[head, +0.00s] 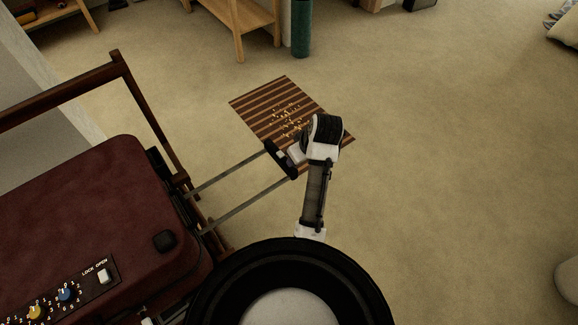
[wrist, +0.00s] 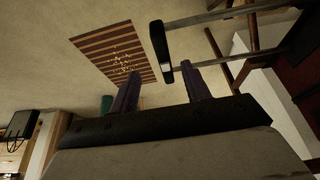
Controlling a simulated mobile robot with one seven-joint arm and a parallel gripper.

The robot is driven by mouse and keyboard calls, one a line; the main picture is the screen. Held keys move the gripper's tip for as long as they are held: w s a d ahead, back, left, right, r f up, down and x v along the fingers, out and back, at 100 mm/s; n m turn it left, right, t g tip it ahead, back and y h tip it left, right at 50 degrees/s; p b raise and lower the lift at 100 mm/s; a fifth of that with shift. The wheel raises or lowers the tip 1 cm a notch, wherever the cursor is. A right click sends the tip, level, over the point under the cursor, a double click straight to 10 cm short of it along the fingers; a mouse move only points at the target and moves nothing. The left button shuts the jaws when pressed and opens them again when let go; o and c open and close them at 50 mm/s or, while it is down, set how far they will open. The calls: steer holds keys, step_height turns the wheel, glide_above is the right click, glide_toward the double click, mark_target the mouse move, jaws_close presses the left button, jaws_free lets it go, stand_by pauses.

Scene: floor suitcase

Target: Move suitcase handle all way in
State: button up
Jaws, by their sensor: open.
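The dark red suitcase (head: 95,215) lies at the left in the head view, with its dials and lock facing up. Its handle is pulled out to the right: two metal rods (head: 237,180) end in a black grip (head: 279,158). The grip also shows in the wrist view (wrist: 159,45), its near end lined up between my fingers. My gripper (head: 293,156) is at the outer side of the grip, fingers open. In the wrist view my gripper (wrist: 160,72) shows both fingers apart. Whether they touch the grip I cannot tell; my arm partly hides this spot in the head view.
A wooden frame (head: 150,120) stands beside and under the suitcase. A striped mat (head: 262,102) with small yellow bits lies beyond the handle. A wooden shelf (head: 238,20) and a green cylinder (head: 301,28) stand at the back.

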steer(key=x, duration=1.3)
steer(key=shift+w+a+f, duration=0.1)
jaws_close()
